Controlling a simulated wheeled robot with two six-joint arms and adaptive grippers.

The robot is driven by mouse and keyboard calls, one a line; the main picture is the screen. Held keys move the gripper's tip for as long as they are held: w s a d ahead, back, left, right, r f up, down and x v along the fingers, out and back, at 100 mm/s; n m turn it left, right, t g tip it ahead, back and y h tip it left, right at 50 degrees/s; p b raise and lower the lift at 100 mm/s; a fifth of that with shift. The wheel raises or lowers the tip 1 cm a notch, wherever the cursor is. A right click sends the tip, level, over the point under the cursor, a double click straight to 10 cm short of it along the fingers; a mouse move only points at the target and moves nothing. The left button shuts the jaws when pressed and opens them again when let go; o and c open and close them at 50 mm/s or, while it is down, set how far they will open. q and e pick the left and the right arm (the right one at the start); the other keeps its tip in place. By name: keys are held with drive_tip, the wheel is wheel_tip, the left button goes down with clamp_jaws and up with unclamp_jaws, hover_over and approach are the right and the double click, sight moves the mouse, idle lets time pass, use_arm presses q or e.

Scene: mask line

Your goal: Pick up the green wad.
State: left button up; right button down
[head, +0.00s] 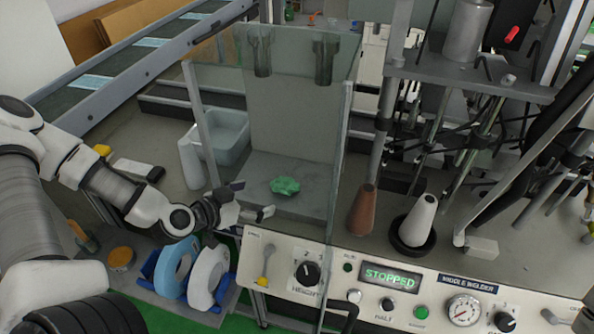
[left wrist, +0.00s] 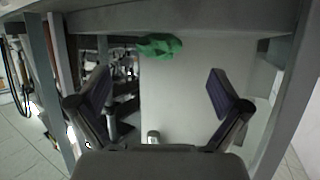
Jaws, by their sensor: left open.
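The green wad (head: 285,186) is a small crumpled lump on the grey floor of a glass-sided bay in the machine. It also shows in the left wrist view (left wrist: 158,46), near the top edge, beyond the fingers. My left gripper (head: 256,198) is at the bay's front left, just to the left of the wad and apart from it. In the left wrist view its two fingers (left wrist: 159,92) are spread wide with nothing between them. My right gripper is not in view.
Glass panels (head: 343,150) stand around the bay. A control panel (head: 390,285) reading STOPPED runs along the front. A white cone (head: 420,217) and a brown cone (head: 362,210) stand to the right. A pale bin (head: 225,135) and white bottle (head: 191,163) stand left of the bay.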

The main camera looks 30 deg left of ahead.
sight(277, 190)
use_arm(q)
drive_tip(key=b+x, duration=0.1)
drive_tip(key=x, duration=0.2)
drive_tip(key=shift+s+d+f+b, duration=0.1)
drive_tip(key=shift+d+b, duration=0.2)
drive_tip(key=shift+b, duration=0.1)
drive_tip(key=shift+w, duration=0.2)
drive_tip(key=shift+b, duration=0.35)
drive_tip(key=shift+w+a+f, duration=0.1)
drive_tip(key=shift+w+f, duration=0.05)
drive_tip(key=shift+w, duration=0.15)
drive_tip(key=x, duration=0.1)
drive_tip(key=b+x, duration=0.1)
drive_tip(key=x, duration=0.2)
drive_tip(key=shift+w, duration=0.25)
drive_tip(key=shift+s+r, duration=0.15)
drive_tip(key=shift+r, duration=0.1)
drive_tip(key=c, duration=0.8)
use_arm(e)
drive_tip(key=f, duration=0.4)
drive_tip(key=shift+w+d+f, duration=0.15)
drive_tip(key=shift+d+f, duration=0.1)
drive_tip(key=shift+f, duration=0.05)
